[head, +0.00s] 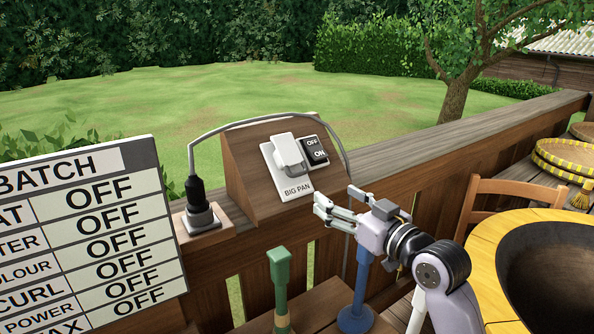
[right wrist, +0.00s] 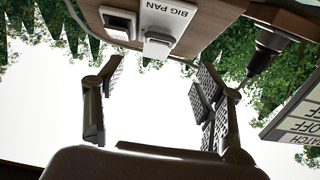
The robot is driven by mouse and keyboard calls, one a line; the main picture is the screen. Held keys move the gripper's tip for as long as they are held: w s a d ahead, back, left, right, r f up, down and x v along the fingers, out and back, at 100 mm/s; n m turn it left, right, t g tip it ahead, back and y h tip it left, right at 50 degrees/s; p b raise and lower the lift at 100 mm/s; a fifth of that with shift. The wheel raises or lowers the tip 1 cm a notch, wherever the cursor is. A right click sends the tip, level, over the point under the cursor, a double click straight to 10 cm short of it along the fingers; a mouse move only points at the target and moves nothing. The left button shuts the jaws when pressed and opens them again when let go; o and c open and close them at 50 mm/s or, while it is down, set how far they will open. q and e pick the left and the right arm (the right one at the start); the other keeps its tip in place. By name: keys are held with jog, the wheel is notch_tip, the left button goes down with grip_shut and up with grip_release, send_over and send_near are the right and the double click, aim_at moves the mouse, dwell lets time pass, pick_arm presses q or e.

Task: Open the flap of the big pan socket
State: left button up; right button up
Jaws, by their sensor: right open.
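The big pan socket is a white plate (head: 294,192) marked BIG PAN on a sloped wooden box. Whether the flap is fully shut, I cannot tell. In the right wrist view, upside down, the flap (right wrist: 158,46) is at the top, beyond the fingers. My right gripper (head: 336,204) is open and empty, to the right of and below the plate, apart from it. It also shows open in the right wrist view (right wrist: 160,82). My left gripper is not in view.
A black plug (head: 196,194) stands in a grey socket left of the wooden box (head: 240,180); its cable arches over the box. A BATCH board (head: 140,152) is at left. A green post (head: 280,280), a blue post (head: 359,285) and a large pan (head: 560,275) are nearer.

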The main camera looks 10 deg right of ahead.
send_near(301, 174)
jog(key=x, duration=0.3)
jog(key=p+x, duration=0.2)
jog(key=x, duration=0.4)
jog(key=shift+w+a, duration=0.15)
jog(key=shift+w, duration=0.05)
jog(key=shift+w+a+f, duration=0.1)
jog(key=shift+w+a, duration=0.05)
jog(key=shift+w, duration=0.35)
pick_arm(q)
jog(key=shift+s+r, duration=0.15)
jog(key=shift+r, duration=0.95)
pick_arm(e)
jog(key=shift+a, duration=0.1)
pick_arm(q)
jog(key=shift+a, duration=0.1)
pick_arm(e)
grip_shut()
